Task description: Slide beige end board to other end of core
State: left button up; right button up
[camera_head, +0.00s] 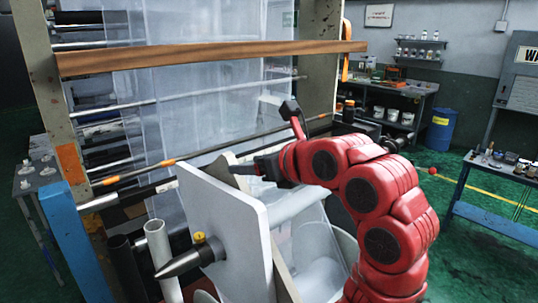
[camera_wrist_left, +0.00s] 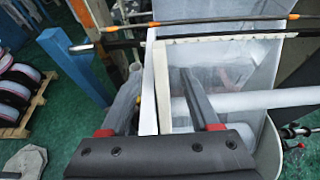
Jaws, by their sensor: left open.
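The beige end board (camera_head: 286,277) stands upright just behind a large white board (camera_head: 232,222), which hides most of it. In the left wrist view, the narrow beige board (camera_wrist_left: 163,88) stands beside the white board's edge (camera_wrist_left: 150,85). A pale core (camera_head: 305,204) runs to the right from behind the boards, and it also shows in the left wrist view (camera_wrist_left: 272,101). My left gripper (camera_head: 255,168) is at the boards' top edge. Its fingers (camera_wrist_left: 162,84) are open, one on each side of the board edges. Whether either finger touches is unclear. My right gripper is not in view.
A wooden beam (camera_head: 210,55) and a thin dark rod (camera_head: 215,148) cross the frame beyond the boards. A translucent film sheet (camera_head: 195,85) hangs behind. A pointed metal cone (camera_head: 182,263) sticks out from the white board. A blue post (camera_head: 75,240) stands at left.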

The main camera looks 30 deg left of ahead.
pick_arm(q)
jog(key=p+x, duration=0.2)
jog(key=x, duration=0.6)
jog(key=shift+a+f+p, duration=0.15)
jog(key=shift+a+p, duration=0.05)
jog(key=shift+p, duration=0.15)
grip_shut()
jog(key=shift+w, duration=0.2)
dwell(0.8)
